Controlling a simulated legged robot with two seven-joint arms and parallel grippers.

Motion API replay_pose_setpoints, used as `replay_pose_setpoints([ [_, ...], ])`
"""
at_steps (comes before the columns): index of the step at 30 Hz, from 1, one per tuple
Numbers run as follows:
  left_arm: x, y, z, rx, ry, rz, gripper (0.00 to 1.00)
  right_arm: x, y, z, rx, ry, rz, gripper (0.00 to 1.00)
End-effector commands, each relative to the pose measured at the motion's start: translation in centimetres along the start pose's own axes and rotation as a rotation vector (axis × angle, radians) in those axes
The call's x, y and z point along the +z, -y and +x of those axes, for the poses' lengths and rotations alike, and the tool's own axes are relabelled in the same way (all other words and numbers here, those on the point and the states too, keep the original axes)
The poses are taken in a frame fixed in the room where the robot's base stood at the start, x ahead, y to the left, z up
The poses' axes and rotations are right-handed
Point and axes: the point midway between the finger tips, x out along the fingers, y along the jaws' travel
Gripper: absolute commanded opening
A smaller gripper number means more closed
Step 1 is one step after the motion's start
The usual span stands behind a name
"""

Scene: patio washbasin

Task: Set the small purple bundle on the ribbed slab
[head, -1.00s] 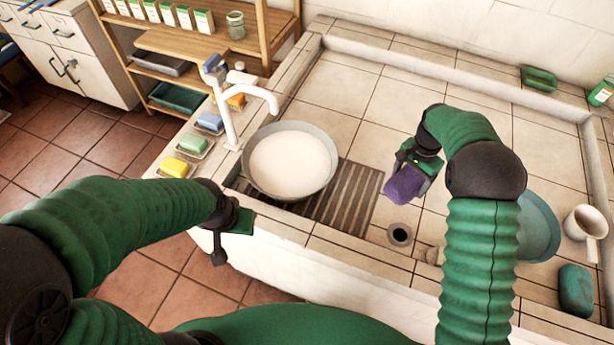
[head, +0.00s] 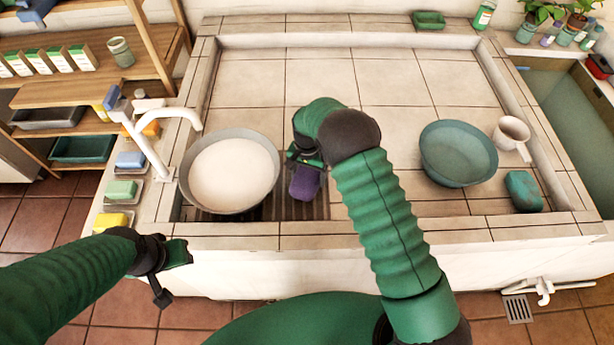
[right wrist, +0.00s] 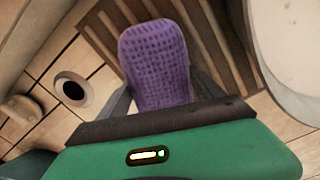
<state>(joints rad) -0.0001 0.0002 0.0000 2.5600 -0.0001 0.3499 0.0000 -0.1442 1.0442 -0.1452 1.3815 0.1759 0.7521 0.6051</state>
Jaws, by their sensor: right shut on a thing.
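The small purple bundle (head: 305,183) is in my right gripper (head: 306,168), which is shut on it. In the right wrist view the bundle (right wrist: 155,60) shows a woven texture and sits between the fingers. The ribbed slab (head: 308,210) lies below, beside the white-filled basin; part of it is hidden by the basin, the bundle and my right arm. In the right wrist view the slab (right wrist: 205,30) shows behind the bundle; I cannot tell whether they touch. My left gripper (head: 178,255) is at the lower left, in front of the counter edge; its jaw state is unclear.
A grey basin (head: 230,170) of white liquid stands under the white tap (head: 150,145), left of the bundle. A drain hole (right wrist: 72,88) is close by. The back tiles are clear.

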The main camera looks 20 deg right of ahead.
Motion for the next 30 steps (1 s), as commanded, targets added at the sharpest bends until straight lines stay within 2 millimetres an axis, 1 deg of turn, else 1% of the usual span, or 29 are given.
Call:
replay_pose_setpoints([
  [1, 0.0, 0.0, -0.1, 0.0, 0.0, 0.0, 0.36, -0.1, -0.1, 0.8, 0.001, 0.001, 0.001, 0.41],
  [2, 0.0, 0.0, -0.1, 0.0, 0.0, 0.0, 0.36, -0.1, -0.1, 1.1, 0.001, 0.002, 0.001, 0.41],
  [10, 0.0, 0.0, 0.1, 0.0, 0.0, 0.0, 0.36, -0.2, -0.2, 1.4, -0.002, 0.002, 0.001, 0.41],
  [11, 0.0, 0.0, 0.1, 0.0, 0.0, 0.0, 0.36, -0.2, -0.2, 1.4, -0.001, 0.002, 0.001, 0.79],
  [15, 0.0, 0.0, 0.0, 0.0, 0.0, 0.0, 0.36, -0.1, -0.1, 1.3, 0.0, 0.001, 0.001, 0.97],
  [23, 0.0, 0.0, 0.0, 0.0, 0.0, 0.0, 0.36, -0.1, -0.1, 1.2, 0.0, 0.001, 0.001, 0.98],
  [26, 0.0, 0.0, -0.1, 0.0, 0.0, 0.0, 0.36, -0.1, -0.1, 0.8, -0.001, 0.0, 0.001, 0.98],
  [29, 0.0, 0.0, 0.1, 0.0, 0.0, 0.0, 0.36, -0.2, 0.0, -0.7, -0.003, -0.002, 0.001, 0.98],
  [30, 0.0, 0.0, 0.1, 0.0, 0.0, 0.0, 0.36, -0.2, 0.0, -1.7, -0.004, -0.003, 0.001, 0.98],
])
